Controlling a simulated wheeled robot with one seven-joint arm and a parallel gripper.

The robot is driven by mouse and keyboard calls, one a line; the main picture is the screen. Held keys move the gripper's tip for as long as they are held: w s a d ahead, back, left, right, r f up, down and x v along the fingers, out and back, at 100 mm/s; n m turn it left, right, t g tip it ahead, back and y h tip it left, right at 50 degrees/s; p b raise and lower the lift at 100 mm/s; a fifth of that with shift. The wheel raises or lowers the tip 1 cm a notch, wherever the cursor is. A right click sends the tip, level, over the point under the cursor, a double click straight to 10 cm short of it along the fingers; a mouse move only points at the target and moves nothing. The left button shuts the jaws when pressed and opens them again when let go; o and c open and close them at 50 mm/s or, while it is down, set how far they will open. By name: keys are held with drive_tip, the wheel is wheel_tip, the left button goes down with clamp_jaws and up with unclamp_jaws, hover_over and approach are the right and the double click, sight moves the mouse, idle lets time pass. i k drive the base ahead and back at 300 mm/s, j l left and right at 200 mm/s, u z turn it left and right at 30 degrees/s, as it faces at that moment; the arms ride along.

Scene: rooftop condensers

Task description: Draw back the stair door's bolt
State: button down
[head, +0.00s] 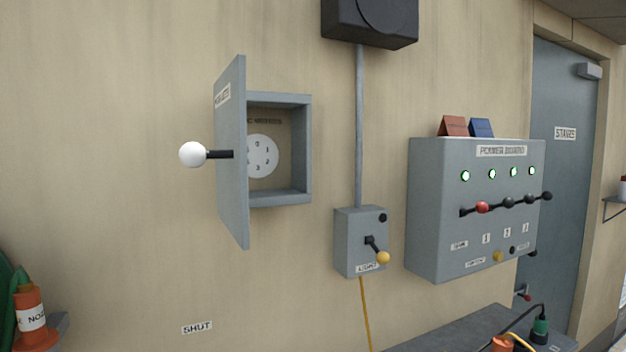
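The stair door (567,190) is a grey-blue door at the right, labelled STAIRS. It stands in a tan frame and looks closed. The power board hides part of the door's left edge. My gripper is not in view.
The grey power board (435,215) juts from the wall left of the door. A light switch box (354,248) and an open cabinet door with a white knob (193,154) stick out further left. A dark bench (440,335) with plugs lies below.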

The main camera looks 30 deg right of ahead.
sight(527, 299)
drive_tip(key=j+z, duration=0.15)
drive_tip(key=z, duration=1.6)
drive_tip(key=i+l, duration=0.2)
drive_tip(key=i, duration=0.35)
drive_tip(key=i+l+z, duration=0.1)
drive_tip(key=i, duration=0.5)
drive_tip(key=i+l, duration=0.25)
drive_tip(key=i, duration=0.3)
drive_tip(key=i+l+z, duration=0.1)
drive_tip(key=i, duration=0.5)
